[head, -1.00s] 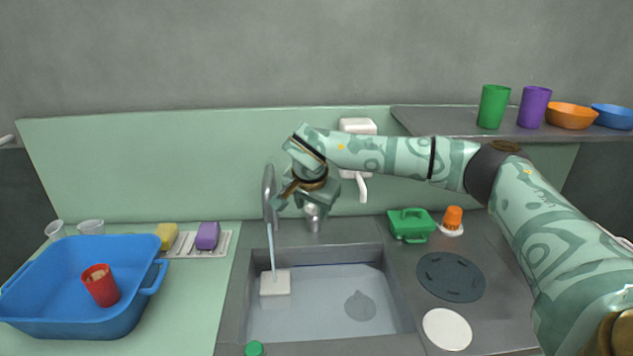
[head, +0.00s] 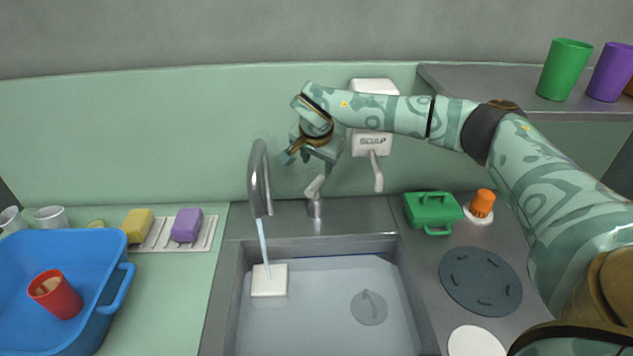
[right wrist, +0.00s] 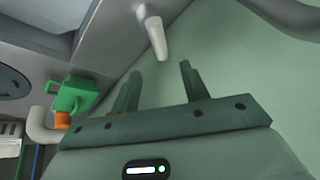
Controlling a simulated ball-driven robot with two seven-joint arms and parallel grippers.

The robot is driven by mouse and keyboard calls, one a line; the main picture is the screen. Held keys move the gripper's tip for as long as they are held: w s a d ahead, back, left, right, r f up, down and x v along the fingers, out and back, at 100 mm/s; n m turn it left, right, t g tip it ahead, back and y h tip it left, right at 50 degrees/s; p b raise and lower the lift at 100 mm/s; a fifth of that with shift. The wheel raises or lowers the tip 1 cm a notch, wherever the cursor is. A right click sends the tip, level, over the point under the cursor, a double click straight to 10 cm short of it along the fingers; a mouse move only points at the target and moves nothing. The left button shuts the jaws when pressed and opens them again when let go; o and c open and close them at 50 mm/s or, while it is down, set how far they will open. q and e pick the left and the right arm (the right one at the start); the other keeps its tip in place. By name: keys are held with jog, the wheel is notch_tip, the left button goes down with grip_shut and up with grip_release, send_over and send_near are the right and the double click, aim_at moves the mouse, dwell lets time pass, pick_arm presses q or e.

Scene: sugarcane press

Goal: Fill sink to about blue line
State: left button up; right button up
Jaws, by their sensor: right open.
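The grey sink (head: 225,310) holds clear water, and a thin stream (head: 263,240) runs into it from the curved faucet (head: 258,180). A pale block (head: 268,281) sits under the stream, and a round drain piece (head: 369,308) shows through the water. The tap lever (head: 315,190) stands behind the sink, to the right of the faucet. My right gripper (head: 291,157) is open and empty, above and apart from the lever. In the right wrist view the lever (right wrist: 154,35) lies beyond the open fingers (right wrist: 160,70). My left gripper is out of view.
The soap dispenser (head: 372,142) is on the back wall, close behind my right forearm. A green box (head: 433,211) and an orange-topped brush (head: 481,205) stand right of the sink. A blue tub (head: 105,310) holding a red cup (head: 56,294) stands left, near sponges (head: 186,225).

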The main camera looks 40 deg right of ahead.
aim_at(318, 180)
jog(key=b+x, duration=0.3)
jog(key=x, duration=0.6)
jog(key=shift+w+f, duration=0.1)
jog(key=shift+f, duration=0.15)
jog(key=shift+r, duration=0.1)
jog(key=c, duration=1)
